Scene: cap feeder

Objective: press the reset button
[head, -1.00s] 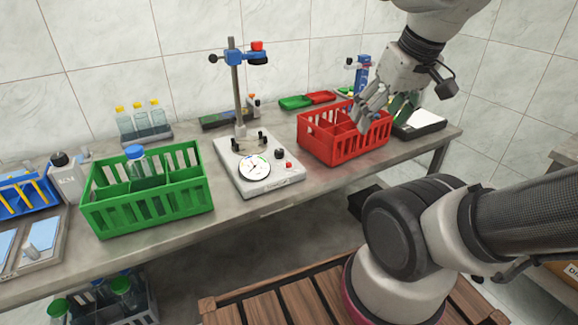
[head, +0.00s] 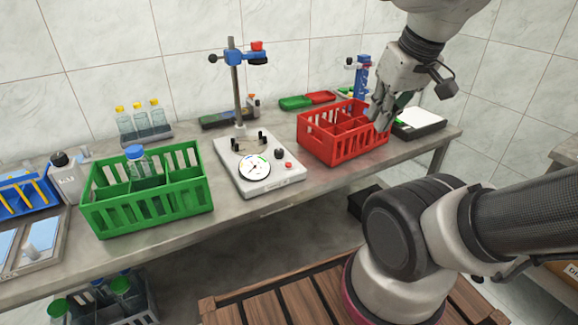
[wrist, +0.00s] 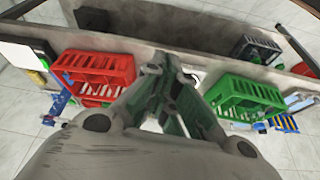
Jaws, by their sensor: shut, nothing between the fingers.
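A grey-white tester base (head: 262,184) with a round dial stands in the middle of the bench. A small red button (head: 288,166) sits at its front right beside a dark knob (head: 279,153). I cannot read a label that marks it as the reset button. A blue column device (head: 361,75) stands behind the red crate; any button on it is too small to tell. My gripper (head: 381,124) is shut and empty at the right end of the red crate, apart from the tester. In the wrist view my gripper (wrist: 167,66) points down with its fingers together.
A red divided crate (head: 345,153) stands right of the tester, and a green crate (head: 150,212) holding a blue-capped bottle stands left of it. A post with a blue clamp (head: 235,55) rises from the tester. A black and white pad (head: 420,120) lies at the far right.

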